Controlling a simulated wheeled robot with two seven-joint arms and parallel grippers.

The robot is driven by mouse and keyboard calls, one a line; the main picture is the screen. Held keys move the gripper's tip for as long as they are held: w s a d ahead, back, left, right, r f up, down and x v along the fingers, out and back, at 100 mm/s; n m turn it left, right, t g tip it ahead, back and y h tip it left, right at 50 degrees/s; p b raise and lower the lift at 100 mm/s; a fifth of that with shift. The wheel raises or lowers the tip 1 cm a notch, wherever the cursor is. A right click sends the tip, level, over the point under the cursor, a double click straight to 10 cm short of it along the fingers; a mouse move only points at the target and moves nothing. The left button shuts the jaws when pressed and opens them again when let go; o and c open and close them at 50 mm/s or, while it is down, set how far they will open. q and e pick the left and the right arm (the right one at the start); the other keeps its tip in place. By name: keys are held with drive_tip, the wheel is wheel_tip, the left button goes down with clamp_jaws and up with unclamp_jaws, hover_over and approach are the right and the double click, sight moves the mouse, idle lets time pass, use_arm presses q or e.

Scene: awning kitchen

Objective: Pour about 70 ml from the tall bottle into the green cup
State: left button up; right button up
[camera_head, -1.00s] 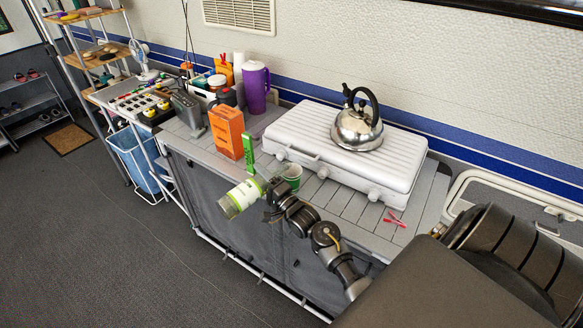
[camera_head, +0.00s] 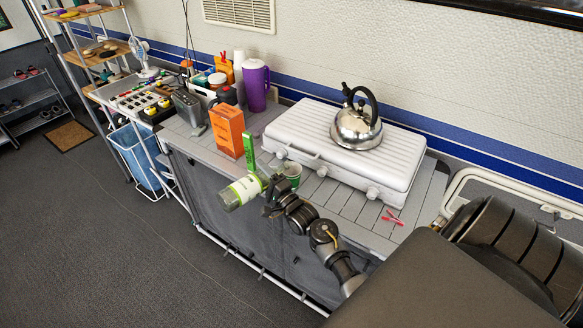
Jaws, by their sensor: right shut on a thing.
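The tall bottle (camera_head: 241,194), clear with a white and green label, is tilted far over in front of the counter's edge. Its clear end points to the lower left and its other end is toward my gripper. My right gripper (camera_head: 265,187) is shut on the bottle; the fingers are partly hidden and small. The green cup (camera_head: 292,171) stands upright on the counter just behind and right of the gripper, partly hidden by it. The bottle's mouth and any liquid in the cup cannot be made out. My left gripper is not in view.
A green upright object (camera_head: 249,151) and an orange box (camera_head: 227,132) stand left of the cup. A white closed stove (camera_head: 345,150) carries a kettle (camera_head: 358,123) behind it. A red peg (camera_head: 393,217) lies on the grey counter (camera_head: 340,211), which is otherwise clear there.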

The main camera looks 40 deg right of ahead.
sight(258, 183)
drive_tip(key=shift+r, duration=0.2)
drive_tip(key=shift+a+m+p, duration=0.3)
idle(0.3)
drive_tip(key=shift+r+m+h+p, duration=0.3)
drive_tip(key=shift+m+p, duration=0.1)
drive_tip(key=shift+p, duration=0.1)
idle(1.7)
drive_tip(key=f+n+b, duration=0.1)
drive_tip(key=n+y+b, duration=0.1)
drive_tip(key=b, duration=0.1)
drive_tip(key=f+n+b, duration=0.1)
drive_tip(key=n+b, duration=0.1)
drive_tip(key=shift+s+a+f+y, duration=0.1)
drive_tip(key=shift+a+f+y, duration=0.15)
drive_tip(key=shift+f+y, duration=0.15)
drive_tip(key=shift+r+n, duration=0.3)
drive_tip(key=shift+r, duration=0.1)
drive_tip(key=shift+a+f+n+y+b, duration=0.3)
drive_tip(key=shift+f+n+b, duration=0.5)
drive_tip(key=shift+b, duration=0.25)
drive_tip(key=shift+f+n+b, duration=0.15)
drive_tip(key=shift+n+b, duration=0.15)
